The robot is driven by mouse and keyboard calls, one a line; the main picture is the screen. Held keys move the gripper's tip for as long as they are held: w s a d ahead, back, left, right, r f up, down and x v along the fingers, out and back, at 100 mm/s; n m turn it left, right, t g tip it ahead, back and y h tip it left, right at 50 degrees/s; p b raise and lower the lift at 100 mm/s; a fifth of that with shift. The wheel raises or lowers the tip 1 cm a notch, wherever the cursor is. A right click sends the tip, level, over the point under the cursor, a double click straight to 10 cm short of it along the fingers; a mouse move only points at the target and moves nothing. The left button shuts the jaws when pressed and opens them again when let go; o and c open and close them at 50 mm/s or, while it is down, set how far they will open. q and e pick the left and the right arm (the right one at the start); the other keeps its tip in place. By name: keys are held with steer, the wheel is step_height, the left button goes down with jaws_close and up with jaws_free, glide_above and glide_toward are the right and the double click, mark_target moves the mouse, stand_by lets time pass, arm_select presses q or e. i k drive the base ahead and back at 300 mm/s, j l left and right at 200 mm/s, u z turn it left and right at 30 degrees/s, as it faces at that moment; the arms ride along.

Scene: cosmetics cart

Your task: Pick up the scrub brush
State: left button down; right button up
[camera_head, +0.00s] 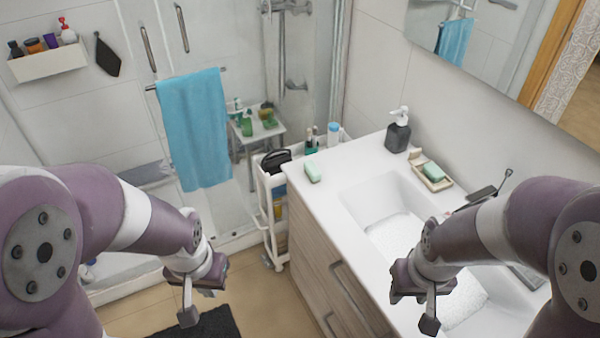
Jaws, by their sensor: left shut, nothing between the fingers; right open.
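A small pale green and white block-shaped item (312,172) lies on the left edge of the white counter; it may be the scrub brush, but it is too small to be sure. A similar green and white item (433,172) sits in a soap dish (444,184) behind the basin. My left gripper (197,302) is shut and empty, over the floor left of the cabinet. My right gripper (416,309) is open and empty, above the front of the counter by the sink. Both grippers are apart from these items.
A white cart (264,205) with bottles and a black item (276,160) stands left of the cabinet. A black soap dispenser (398,136) stands at the counter's back. A blue towel (194,125) hangs on the shower glass. Floor left of the cabinet is partly clear.

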mark_target(314, 174)
steer(key=i+j+z, duration=0.1)
steer(key=z, duration=1.3)
steer(key=j+z, duration=1.15)
steer(key=k+j+z, duration=0.1)
steer(key=j+z, duration=0.3)
steer(key=k+j, duration=0.15)
steer(key=j, duration=0.25)
steer(key=k+j, duration=0.1)
steer(key=j, duration=0.3)
steer(key=k+j+z, duration=0.1)
steer(key=j, duration=0.25)
steer(key=k+j, duration=0.2)
steer(key=j, duration=0.2)
